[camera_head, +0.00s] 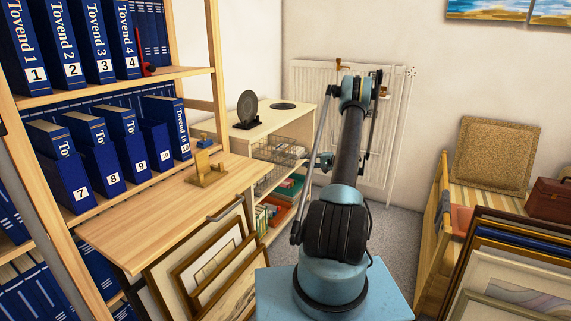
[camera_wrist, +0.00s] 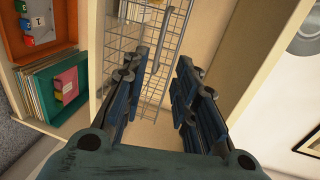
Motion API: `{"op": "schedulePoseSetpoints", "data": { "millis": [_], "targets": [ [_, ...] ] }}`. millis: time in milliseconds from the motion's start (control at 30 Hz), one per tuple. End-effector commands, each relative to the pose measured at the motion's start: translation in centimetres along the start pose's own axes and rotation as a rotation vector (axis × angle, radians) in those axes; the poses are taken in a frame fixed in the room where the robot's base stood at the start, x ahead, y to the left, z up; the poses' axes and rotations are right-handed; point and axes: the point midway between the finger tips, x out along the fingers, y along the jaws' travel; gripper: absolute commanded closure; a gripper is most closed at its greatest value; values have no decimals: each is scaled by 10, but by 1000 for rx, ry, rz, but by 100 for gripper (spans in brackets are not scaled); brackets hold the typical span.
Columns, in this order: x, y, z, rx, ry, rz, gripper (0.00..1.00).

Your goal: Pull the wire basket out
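In the wrist view a grey wire basket (camera_wrist: 147,52) fills the upper middle, with a thicker grey rim bar. I cannot tell which of the two it is. My gripper (camera_wrist: 157,68) is open, with its dark blue fingers spread on either side of part of the basket's mesh. Nothing is visibly clamped. Whether the fingers touch the wire is unclear.
The cream shelf unit (camera_head: 297,120) has panels beside the basket. An orange tray (camera_wrist: 38,28) and upright folders (camera_wrist: 55,88) fill the neighbouring compartments. A wooden desk (camera_head: 160,215) and leaning framed prints (camera_head: 215,265) stand left; more frames (camera_head: 520,265) stand right. A radiator (camera_head: 310,80) is behind.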

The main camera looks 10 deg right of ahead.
Motion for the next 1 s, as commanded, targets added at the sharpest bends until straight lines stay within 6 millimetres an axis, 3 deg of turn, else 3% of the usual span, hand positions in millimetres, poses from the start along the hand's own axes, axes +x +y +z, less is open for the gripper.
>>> {"op": "schedulePoseSetpoints", "data": {
  "millis": [600,800,1000],
  "targets": [
    [109,0,0,-1,-2,1,73],
    [132,0,0,0,-1,1,73],
    [142,0,0,0,1,1,73]
  ]
}}
